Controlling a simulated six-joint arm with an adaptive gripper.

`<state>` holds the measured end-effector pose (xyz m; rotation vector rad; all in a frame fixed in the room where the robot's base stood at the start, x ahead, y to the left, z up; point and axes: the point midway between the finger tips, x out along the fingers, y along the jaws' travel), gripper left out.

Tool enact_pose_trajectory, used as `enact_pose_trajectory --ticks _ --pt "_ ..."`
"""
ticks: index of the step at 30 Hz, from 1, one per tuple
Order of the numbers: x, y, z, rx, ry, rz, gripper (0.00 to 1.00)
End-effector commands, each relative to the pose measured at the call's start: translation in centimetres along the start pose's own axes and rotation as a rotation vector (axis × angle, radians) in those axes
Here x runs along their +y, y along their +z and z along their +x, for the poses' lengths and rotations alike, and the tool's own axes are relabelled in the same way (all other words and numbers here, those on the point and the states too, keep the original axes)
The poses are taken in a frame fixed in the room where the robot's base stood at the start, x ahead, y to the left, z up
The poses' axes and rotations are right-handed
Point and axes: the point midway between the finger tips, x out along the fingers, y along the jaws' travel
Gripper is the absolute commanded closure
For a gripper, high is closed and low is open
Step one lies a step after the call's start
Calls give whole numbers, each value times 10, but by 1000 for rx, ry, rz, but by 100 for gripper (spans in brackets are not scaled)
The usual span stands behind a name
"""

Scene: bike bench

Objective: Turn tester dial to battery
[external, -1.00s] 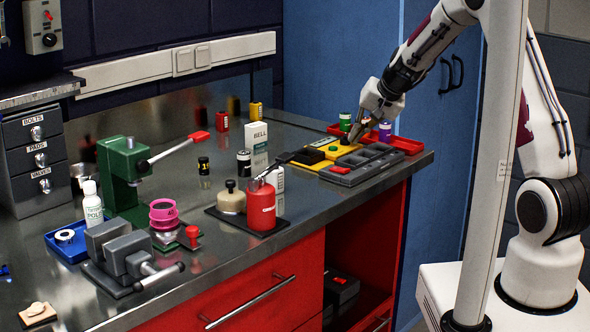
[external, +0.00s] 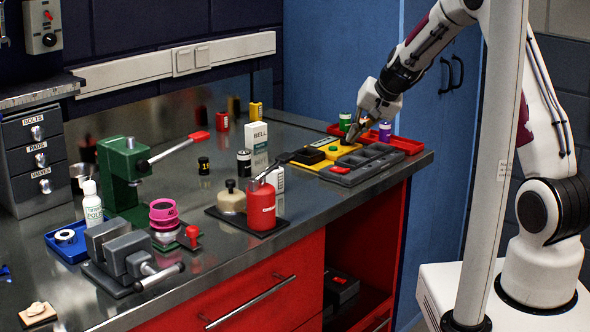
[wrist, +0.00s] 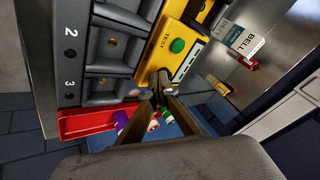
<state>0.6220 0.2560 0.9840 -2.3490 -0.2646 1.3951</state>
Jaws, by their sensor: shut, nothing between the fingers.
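The yellow tester (external: 328,153) lies near the far right end of the bench. In the wrist view its yellow body (wrist: 150,66) shows a green button (wrist: 177,46) beside the word TEST. My gripper (external: 350,138) is shut and empty, pointing down at the far end of the tester. In the wrist view the fingertips (wrist: 161,80) meet right over that end. The dial is not clearly visible; the fingers may cover it. I cannot tell whether they touch it, or where it points.
A grey numbered tray (external: 362,166) lies along the tester's near side. A red tray (external: 408,144) sits behind, with green-topped (external: 345,122) and purple (external: 385,131) cylinders close by. A BELL box (external: 257,135) and a red can (external: 262,206) stand to the left.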

Motion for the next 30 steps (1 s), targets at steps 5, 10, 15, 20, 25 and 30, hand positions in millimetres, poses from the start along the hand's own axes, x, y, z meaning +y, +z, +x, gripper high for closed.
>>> enact_pose_trajectory --ticks 5,10,15,20,25,30 --pt "-4 1 2 -1 -1 -2 100" --pt "-7 2 3 -2 -2 -3 100" --pt "-11 5 4 -3 -3 -4 100" --pt "-15 8 5 -5 -4 -4 100" --pt "-18 11 7 -8 -3 -5 100" --pt "-21 12 9 -7 -1 -3 100"
